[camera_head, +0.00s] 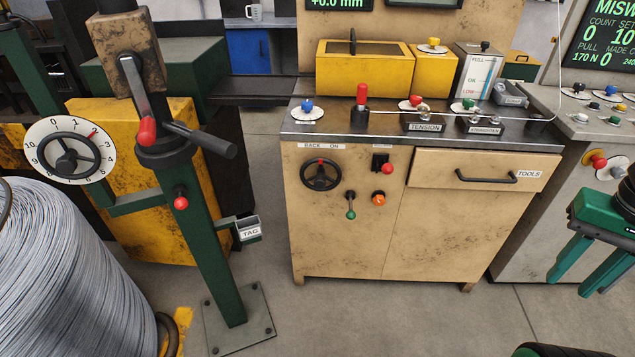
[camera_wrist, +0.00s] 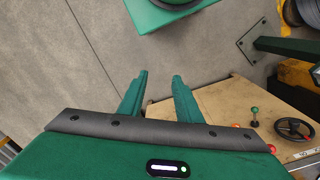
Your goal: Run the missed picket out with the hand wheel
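A small black hand wheel (camera_head: 321,175) with a red mark at its top is on the front of the tan cabinet, under a label that reads BACK ON. It also shows in the wrist view (camera_wrist: 294,129) at the lower right. A second black wheel (camera_head: 68,157) sits on a white numbered dial at the left. My gripper (camera_head: 573,285) is at the right of the head view, well apart from both wheels. In the wrist view its green fingers (camera_wrist: 159,77) are spread with nothing between them. I cannot make out a picket.
The tan cabinet (camera_head: 345,245) also carries a green-knobbed lever (camera_head: 350,205), an orange knob (camera_head: 379,199) and a TOOLS drawer (camera_head: 485,172). A green post (camera_head: 205,245) and a wire coil (camera_head: 70,270) stand at the left. Floor in front is clear.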

